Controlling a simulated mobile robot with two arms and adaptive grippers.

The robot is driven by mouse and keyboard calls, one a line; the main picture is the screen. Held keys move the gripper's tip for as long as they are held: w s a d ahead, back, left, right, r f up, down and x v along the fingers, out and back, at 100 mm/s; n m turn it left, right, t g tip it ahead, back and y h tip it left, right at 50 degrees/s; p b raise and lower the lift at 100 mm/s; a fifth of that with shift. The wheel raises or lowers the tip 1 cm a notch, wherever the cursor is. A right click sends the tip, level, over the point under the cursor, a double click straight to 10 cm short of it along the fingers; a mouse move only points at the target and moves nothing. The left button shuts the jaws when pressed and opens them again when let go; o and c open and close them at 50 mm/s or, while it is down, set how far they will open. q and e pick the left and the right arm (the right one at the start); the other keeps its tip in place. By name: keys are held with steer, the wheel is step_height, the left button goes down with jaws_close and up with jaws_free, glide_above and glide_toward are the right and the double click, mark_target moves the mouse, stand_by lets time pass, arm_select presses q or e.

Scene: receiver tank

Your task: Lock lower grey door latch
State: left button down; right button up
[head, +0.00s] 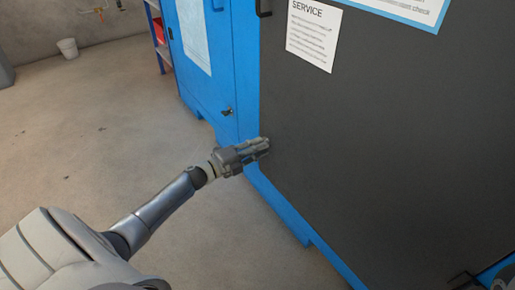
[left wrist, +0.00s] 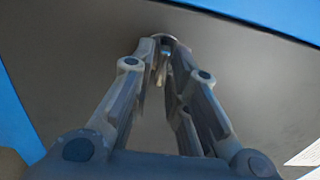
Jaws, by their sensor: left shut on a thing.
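The dark grey door (head: 375,130) fills the right of the head view, set in a blue frame. My left gripper (head: 264,147) reaches to the door's lower left edge and is shut on the lower grey door latch. In the left wrist view the two fingers (left wrist: 164,50) close together at their tips, with a small part of the latch (left wrist: 163,66) showing between them. The fingers hide most of the latch, so its angle cannot be told. Part of my right arm or gripper (head: 480,279) shows dark at the bottom right corner; its jaws are not clear.
A black upper handle (head: 264,8) sits on the door's left edge. A service sheet (head: 313,34) is fixed to the door. A blue cabinet (head: 205,75) with a small latch (head: 227,111) stands to the left. The concrete floor (head: 90,130) is open at the left.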

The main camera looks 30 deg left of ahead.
stand_by(0.5)
arm_select(q)
steer(key=c, duration=1.6)
jaws_free()
steer(key=v, duration=1.2)
steer(key=shift+d, duration=0.1)
